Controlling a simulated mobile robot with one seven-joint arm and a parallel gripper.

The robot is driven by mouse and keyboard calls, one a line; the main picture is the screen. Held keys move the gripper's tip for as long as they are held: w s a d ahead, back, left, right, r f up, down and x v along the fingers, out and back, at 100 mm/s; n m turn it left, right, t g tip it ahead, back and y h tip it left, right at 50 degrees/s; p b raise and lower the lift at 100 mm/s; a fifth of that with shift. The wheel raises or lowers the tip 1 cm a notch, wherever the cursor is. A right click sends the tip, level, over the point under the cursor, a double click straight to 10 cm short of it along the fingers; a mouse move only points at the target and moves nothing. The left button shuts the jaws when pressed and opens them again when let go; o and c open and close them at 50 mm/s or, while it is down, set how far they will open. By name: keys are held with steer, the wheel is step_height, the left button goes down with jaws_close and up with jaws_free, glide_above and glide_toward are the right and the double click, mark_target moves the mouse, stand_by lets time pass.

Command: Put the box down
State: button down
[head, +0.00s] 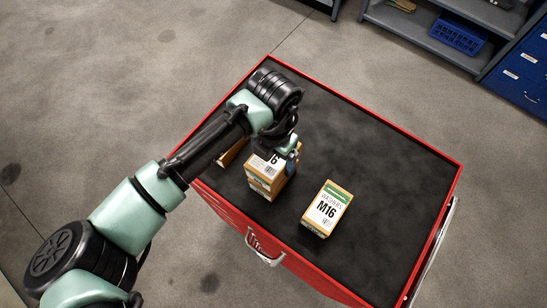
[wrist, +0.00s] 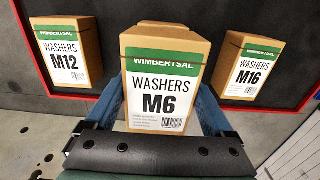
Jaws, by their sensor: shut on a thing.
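A cardboard box labelled Washers M6 (wrist: 160,95), with a green band, is between the fingers of my gripper (wrist: 155,125) in the wrist view. The gripper is shut on it. In the head view the M6 box (head: 262,182) shows below my gripper (head: 284,152), over the black top of the red cart (head: 375,140). My gripper hides part of it. I cannot tell whether its base touches the cart top.
A box labelled M16 (head: 326,208) stands on the cart to the right of the M6 box. A box labelled M12 (wrist: 68,55) stands on the other side, mostly hidden by my arm in the head view. The cart top's far and right areas are clear.

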steer(key=shift+f, duration=1.1)
steer(key=shift+f, duration=0.2)
jaws_free()
step_height(320, 180, up, 12)
steer(key=shift+r+b, duration=0.2)
steer(key=shift+b, duration=0.8)
